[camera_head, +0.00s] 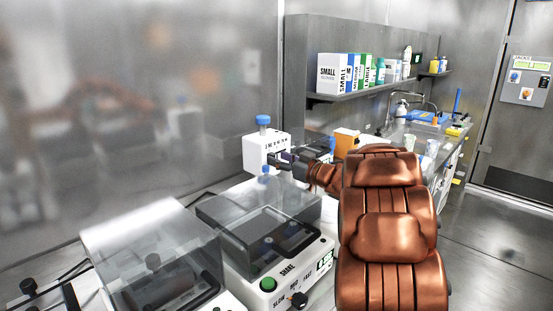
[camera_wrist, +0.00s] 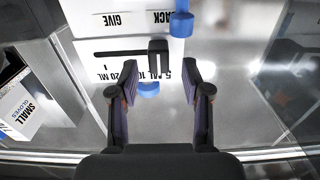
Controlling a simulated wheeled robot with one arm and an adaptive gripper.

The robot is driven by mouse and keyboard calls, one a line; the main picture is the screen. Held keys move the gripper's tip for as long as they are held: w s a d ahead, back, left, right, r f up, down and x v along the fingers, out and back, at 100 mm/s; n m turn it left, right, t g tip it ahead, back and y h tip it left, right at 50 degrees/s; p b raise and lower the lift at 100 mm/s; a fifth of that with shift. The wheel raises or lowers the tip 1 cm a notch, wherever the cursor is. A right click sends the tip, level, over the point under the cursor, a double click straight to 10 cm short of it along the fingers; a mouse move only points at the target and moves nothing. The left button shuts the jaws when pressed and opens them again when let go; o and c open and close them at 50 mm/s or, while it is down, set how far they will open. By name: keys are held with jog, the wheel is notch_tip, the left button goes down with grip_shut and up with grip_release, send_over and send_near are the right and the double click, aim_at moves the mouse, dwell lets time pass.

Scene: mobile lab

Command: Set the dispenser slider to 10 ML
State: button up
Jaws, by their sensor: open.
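The white dispenser (camera_head: 256,155) stands beyond the clear-lidded shaker, with a blue cap on top and a blue tip below. In the wrist view its front panel (camera_wrist: 82,50) appears upside down, with a dark horizontal slot and the labels 5 ML, 10 and 20 ML. The black slider knob (camera_wrist: 158,48) is at the right end of the slot, by the 5 ML label. My gripper (camera_wrist: 160,76) is open and empty; its fingertips lie to either side of the knob, nearer the camera. In the head view my gripper (camera_head: 284,160) is at the dispenser's front, partly hiding it.
The shaker (camera_head: 300,262) with a clear lid is below and in front of the dispenser. Another clear-lidded machine (camera_head: 150,250) is to its left. Glove boxes (camera_head: 335,73) stand on a wall shelf. The counter behind my arm holds bottles and an orange box (camera_head: 346,140).

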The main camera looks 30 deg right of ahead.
jog(key=shift+x, duration=1.05)
grip_shut()
